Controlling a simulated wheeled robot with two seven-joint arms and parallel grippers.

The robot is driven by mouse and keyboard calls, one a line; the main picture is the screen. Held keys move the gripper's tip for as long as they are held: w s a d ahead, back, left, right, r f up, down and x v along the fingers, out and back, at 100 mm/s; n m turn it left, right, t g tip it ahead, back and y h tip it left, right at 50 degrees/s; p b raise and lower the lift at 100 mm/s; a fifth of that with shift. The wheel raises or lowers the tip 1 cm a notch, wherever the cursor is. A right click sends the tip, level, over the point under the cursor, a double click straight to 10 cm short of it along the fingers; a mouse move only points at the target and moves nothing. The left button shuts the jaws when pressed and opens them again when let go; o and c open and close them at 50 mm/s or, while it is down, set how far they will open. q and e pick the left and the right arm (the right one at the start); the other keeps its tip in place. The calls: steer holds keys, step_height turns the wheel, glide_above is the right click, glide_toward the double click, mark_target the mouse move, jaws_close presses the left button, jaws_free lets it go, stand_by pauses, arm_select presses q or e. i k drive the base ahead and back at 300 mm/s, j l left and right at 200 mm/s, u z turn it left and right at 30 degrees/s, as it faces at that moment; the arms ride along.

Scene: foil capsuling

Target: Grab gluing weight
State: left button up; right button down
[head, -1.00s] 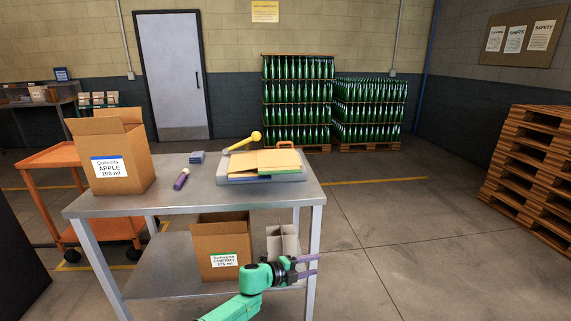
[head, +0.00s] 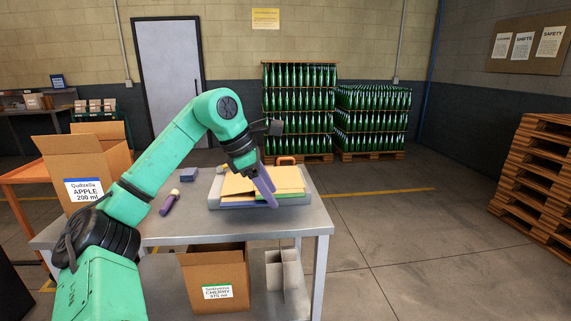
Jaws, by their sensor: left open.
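My left gripper (head: 271,195) reaches in from the left with its purple fingers pointing down over the pile of yellow and green folders (head: 287,179). It is open and nothing shows between its fingers. The folders lie on a grey slab (head: 232,200) on the metal table. An orange handle (head: 287,160) sticks up behind the folders; what it belongs to is mostly hidden. A small blue-grey block (head: 189,174) lies left of the folders. I cannot tell for sure which is the gluing weight. My right gripper is out of view.
An open apple carton (head: 85,165) stands at the table's left, with a purple, light-topped tool (head: 170,202) to its right. A cherry carton (head: 215,275) and cardboard dividers (head: 283,270) sit on the lower shelf. The table's front right (head: 290,222) is clear.

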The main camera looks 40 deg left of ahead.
mark_target(280, 159)
steer(key=i+j, duration=0.3)
steer(key=j, duration=0.15)
steer(key=i+j, duration=0.25)
steer(key=j, duration=0.15)
steer(key=i+j, duration=0.3)
steer(key=j, duration=0.15)
steer(key=i+j, duration=0.25)
steer(key=j, duration=0.15)
